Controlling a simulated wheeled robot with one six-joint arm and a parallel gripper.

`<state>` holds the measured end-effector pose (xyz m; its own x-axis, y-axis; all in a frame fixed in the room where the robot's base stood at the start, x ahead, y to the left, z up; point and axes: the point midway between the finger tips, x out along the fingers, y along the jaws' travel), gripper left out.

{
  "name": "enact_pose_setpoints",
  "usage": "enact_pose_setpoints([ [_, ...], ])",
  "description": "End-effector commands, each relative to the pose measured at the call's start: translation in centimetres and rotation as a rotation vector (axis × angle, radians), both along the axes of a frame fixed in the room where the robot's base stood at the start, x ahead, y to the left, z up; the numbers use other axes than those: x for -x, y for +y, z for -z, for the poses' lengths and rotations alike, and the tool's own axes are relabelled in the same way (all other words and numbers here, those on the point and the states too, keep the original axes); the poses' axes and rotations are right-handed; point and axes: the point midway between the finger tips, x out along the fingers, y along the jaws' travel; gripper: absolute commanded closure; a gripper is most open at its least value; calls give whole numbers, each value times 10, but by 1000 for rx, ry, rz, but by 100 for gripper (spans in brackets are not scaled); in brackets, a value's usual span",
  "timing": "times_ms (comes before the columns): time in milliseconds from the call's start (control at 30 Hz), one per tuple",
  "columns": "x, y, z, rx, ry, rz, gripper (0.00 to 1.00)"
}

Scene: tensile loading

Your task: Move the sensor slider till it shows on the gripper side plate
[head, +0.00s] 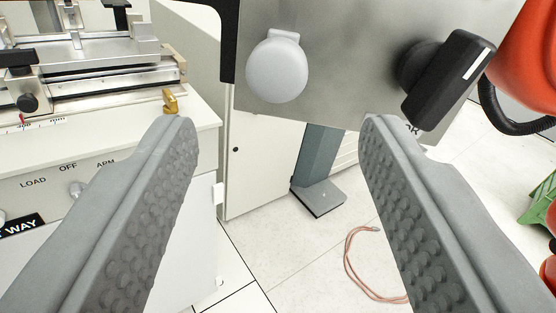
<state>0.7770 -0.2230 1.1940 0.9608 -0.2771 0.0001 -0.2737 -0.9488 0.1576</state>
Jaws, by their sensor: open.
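My gripper (276,125) is open and empty, its two grey studded fingers reaching up from the lower left and lower right. Beyond the fingertips hangs a grey metal plate (345,60), which may be the gripper side plate. It carries a round pale grey knob or cap (277,70) at its left and a black knob with a white mark (447,80) at its right. I cannot tell which part is the sensor slider. Nothing is between the fingers, and they appear apart from the plate.
A white bench machine (110,150) with a metal slide stage (85,60) and LOAD, OFF, ARM labels stands at left. A small brass piece (170,102) is on its edge. A red rounded part (528,55) with a black cable is upper right. A copper-coloured cable loop (350,262) lies on the floor.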

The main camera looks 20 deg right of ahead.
Motion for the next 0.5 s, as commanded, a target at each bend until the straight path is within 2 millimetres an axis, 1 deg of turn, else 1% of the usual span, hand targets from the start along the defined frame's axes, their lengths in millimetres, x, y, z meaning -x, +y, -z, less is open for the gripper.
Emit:
enact_pose_setpoints([
  [33,9,3,-1,0,-1,0,48],
  [100,21,6,-1,0,-1,0,48],
  [400,67,19,0,0,0,0,48],
  [500,79,23,0,-1,0,0,48],
])
